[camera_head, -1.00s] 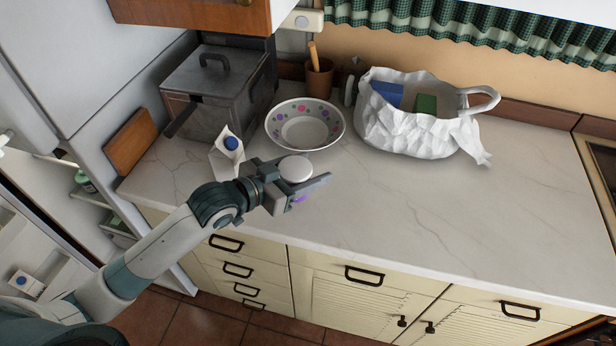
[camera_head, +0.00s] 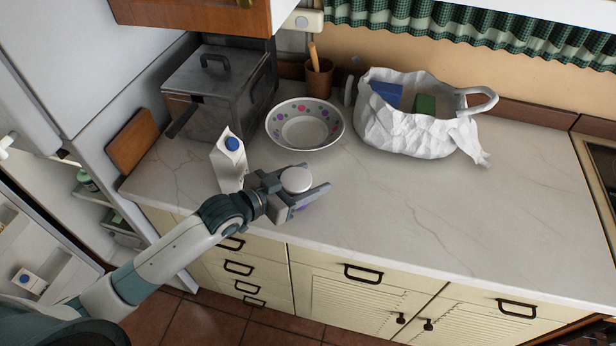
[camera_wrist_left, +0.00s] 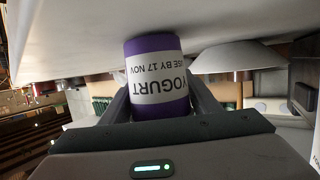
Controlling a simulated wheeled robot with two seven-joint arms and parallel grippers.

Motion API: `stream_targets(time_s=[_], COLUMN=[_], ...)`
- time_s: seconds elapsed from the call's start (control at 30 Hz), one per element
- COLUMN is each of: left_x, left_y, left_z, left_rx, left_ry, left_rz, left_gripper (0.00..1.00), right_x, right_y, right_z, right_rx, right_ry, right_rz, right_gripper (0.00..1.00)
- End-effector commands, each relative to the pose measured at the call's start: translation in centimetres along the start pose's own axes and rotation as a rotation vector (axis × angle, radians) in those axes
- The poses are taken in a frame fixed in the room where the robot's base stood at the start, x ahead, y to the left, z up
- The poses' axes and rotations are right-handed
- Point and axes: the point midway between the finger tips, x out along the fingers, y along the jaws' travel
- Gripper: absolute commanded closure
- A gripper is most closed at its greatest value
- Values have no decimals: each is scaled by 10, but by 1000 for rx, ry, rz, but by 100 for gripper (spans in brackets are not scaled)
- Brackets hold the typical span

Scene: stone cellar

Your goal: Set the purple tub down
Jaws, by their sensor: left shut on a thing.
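The purple tub (camera_head: 296,181) shows mostly its white lid in the head view, with a little purple below. It is upright between the fingers of my left gripper (camera_head: 309,181), close over the front part of the counter (camera_head: 400,215). In the left wrist view the tub (camera_wrist_left: 158,85) appears upside down, with a white yogurt label, and a finger on each side. Its base is at or very near the pale counter surface (camera_wrist_left: 75,40); I cannot tell whether it touches. My right gripper is not in view.
A milk carton (camera_head: 229,165) stands close left of my left gripper. Behind are a flowered bowl (camera_head: 306,143), a metal cooker (camera_head: 212,88) and a brown pot (camera_head: 319,78). A white bag (camera_head: 415,133) stands back right. The counter to the right is clear.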

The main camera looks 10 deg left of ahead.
Motion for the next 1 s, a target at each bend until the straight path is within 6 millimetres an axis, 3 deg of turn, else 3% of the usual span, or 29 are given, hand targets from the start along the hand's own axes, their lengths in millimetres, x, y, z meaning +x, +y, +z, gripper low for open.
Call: stream_targets(time_s=[0.27, 0.3, 0.37, 0.4, 0.8, 1.0], left_x=[1, 1, 1, 1, 0, -19], left_y=[0, 0, 0, 0, 0, 0], left_z=[2, 3, 2, 2, -2, 2], left_rx=[0, 0, 0, 0, 0, 0], left_ry=[0, 0, 1, 1, 1, -1], left_rz=[0, 0, 0, 0, 0, -1], left_gripper=[65, 42, 27, 25, 25, 25], right_x=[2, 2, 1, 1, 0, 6], right_y=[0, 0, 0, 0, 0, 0], right_z=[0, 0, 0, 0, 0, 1], right_rx=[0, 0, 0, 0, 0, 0], right_ry=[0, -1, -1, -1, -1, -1], right_rz=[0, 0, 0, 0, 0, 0], right_gripper=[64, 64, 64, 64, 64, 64])
